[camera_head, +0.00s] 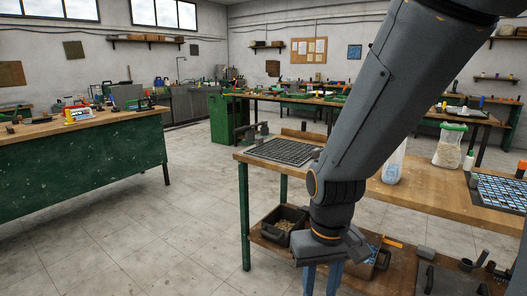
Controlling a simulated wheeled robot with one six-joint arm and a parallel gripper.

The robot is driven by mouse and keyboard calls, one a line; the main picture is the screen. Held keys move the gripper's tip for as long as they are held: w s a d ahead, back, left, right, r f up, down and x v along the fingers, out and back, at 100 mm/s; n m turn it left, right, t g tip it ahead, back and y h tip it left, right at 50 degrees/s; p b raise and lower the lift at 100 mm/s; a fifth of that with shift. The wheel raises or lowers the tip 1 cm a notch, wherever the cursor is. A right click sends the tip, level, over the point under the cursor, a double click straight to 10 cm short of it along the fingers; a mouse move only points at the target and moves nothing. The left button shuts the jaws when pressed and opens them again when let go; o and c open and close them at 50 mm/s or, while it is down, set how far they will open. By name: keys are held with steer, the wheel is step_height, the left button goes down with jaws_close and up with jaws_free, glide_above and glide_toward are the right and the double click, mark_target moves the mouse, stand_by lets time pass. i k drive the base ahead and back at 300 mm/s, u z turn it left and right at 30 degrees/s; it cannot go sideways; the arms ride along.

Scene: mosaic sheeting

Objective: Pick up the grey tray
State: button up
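A flat dark grey tray (285,151) with a grid of small square pieces lies near the left end of the wooden bench top. I cannot tell for sure that it is the grey tray meant. My gripper (321,281) hangs low in front of the bench, at the bottom of the view, below and apart from that tray. Two bluish finger-like parts point down with a gap between them. Their tips are cut off by the frame edge, so the grip is not clear. My arm hides part of the bench middle.
A dark bin of pebbles (285,223) stands on the bench's lower shelf, left of my arm. A bag of pale chips (449,147) and a blue-tiled tray (500,191) are on the bench's right side. A green bench (80,170) stands left. The floor between is clear.

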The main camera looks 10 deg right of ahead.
mark_target(289, 153)
steer(key=u, duration=0.7)
steer(key=i, duration=1.85)
steer(key=z, duration=0.9)
steer(key=i, duration=0.75)
steer(key=z, duration=0.75)
